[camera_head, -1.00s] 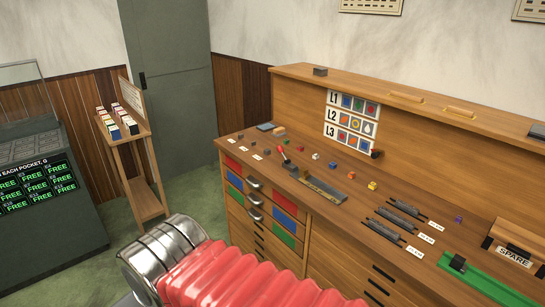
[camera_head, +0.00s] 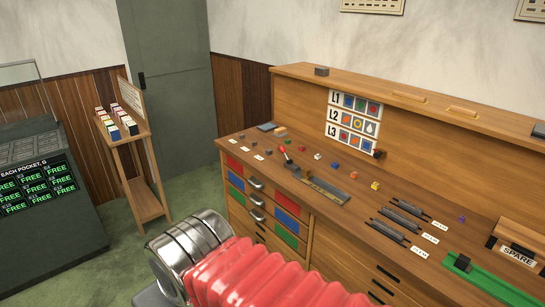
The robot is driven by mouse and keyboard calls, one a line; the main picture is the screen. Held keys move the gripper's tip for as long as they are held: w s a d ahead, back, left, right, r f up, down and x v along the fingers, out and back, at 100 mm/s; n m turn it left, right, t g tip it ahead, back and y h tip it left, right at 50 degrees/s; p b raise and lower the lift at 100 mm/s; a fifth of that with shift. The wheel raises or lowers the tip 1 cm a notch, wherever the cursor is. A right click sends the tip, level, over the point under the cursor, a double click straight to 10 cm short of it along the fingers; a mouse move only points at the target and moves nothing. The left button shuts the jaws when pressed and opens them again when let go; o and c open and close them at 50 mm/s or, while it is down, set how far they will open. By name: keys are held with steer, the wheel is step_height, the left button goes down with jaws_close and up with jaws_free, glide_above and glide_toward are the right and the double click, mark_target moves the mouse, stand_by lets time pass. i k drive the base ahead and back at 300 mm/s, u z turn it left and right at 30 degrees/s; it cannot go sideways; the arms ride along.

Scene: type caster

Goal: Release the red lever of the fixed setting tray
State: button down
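The setting tray (camera_head: 326,190) is a long narrow tray on the wooden bench top, left of the bench's middle. Its red lever (camera_head: 283,151) stands up at the tray's far left end, tilted a little to the left. My arm's red ribbed sleeve and silver collar fill the bottom middle of the view, well short of the bench. My gripper is not in view, and nothing is seen touching the lever.
Small coloured pieces, such as a yellow one (camera_head: 375,186), lie behind the tray. Dark rods (camera_head: 404,218) and a green rail (camera_head: 485,276) lie to the right. A picture board (camera_head: 354,118) stands behind.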

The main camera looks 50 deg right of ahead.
mark_target(282, 148)
steer(key=u, duration=0.05)
steer(key=i, duration=1)
steer(key=z, duration=0.05)
